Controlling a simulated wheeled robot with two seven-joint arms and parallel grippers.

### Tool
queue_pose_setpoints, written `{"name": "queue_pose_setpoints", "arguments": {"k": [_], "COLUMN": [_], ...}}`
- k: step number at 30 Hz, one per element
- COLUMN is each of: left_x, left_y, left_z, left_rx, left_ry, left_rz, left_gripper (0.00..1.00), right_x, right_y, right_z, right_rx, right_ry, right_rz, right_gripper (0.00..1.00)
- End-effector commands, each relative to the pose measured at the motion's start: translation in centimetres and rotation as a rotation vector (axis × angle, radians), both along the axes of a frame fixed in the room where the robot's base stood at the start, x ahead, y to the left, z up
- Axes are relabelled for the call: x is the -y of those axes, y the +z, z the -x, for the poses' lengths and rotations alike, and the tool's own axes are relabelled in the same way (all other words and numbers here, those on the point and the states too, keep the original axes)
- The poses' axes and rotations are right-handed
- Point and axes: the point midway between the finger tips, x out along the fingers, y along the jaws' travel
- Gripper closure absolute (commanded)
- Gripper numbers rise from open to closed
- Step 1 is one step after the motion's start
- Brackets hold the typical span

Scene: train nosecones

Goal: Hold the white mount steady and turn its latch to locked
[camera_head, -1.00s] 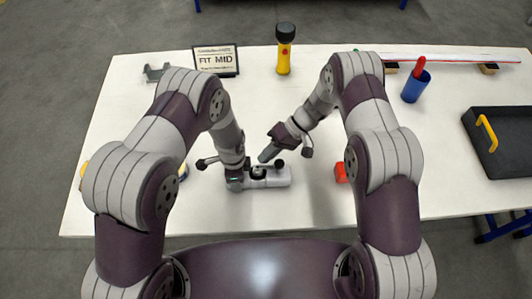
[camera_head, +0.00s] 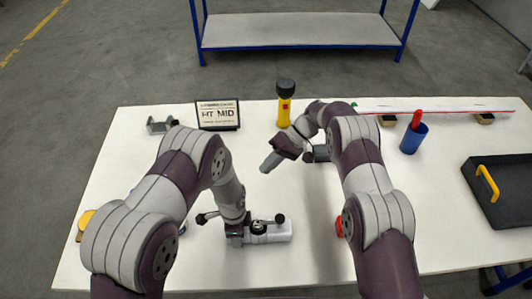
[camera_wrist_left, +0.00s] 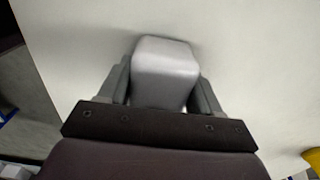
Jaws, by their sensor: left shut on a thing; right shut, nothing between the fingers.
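The white mount (camera_head: 280,237) lies on the table in front of me. My left gripper (camera_head: 236,241) is shut on its left end. In the left wrist view the mount (camera_wrist_left: 165,75) shows as a pale block between the two fingers. The dark latch (camera_head: 259,227) is on top of the mount, with a black knob (camera_head: 279,218) toward its right back side. I cannot tell from here whether the latch is locked. My right gripper (camera_head: 270,162) is shut and empty, above the table behind the mount and apart from it.
A sign (camera_head: 218,115), a yellow flashlight (camera_head: 284,105) and a grey bracket (camera_head: 160,125) stand at the back. A blue cup (camera_head: 413,138) and a black tray (camera_head: 505,190) are at the right. A red object (camera_head: 339,226) is partly hidden by my right arm.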

Motion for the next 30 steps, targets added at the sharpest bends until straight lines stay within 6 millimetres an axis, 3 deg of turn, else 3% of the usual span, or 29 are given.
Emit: {"name": "queue_pose_setpoints", "arguments": {"k": [5,6,9,17,20,30], "left_x": [0.0,0.0,0.0,0.0,0.0,0.1], "left_y": [0.0,0.0,0.0,0.1,1.1,9.5], "left_z": [0.0,0.0,0.0,0.0,-0.1,-0.1], "left_rx": [0.001,0.001,0.001,0.001,0.003,0.005], "left_ry": [0.0,0.0,0.0,0.0,0.0,0.0], "left_rz": [0.0,0.0,0.0,0.0,0.001,0.002], "left_gripper": [0.72,0.33,0.06,0.06,0.06,0.06], "right_x": [0.0,0.0,0.0,0.0,0.0,0.0], "right_y": [0.1,0.1,0.0,0.0,0.0,0.0], "right_z": [0.0,0.0,0.0,0.0,0.0,0.0], "right_rx": [0.0,0.001,0.001,0.001,0.001,0.001], "right_ry": [0.0,0.001,0.001,0.001,0.001,0.0], "right_rz": [0.0,0.0,0.0,0.0,0.0,-0.001], "right_gripper": [1.0,1.0,1.0,1.0,1.0,1.0]}}
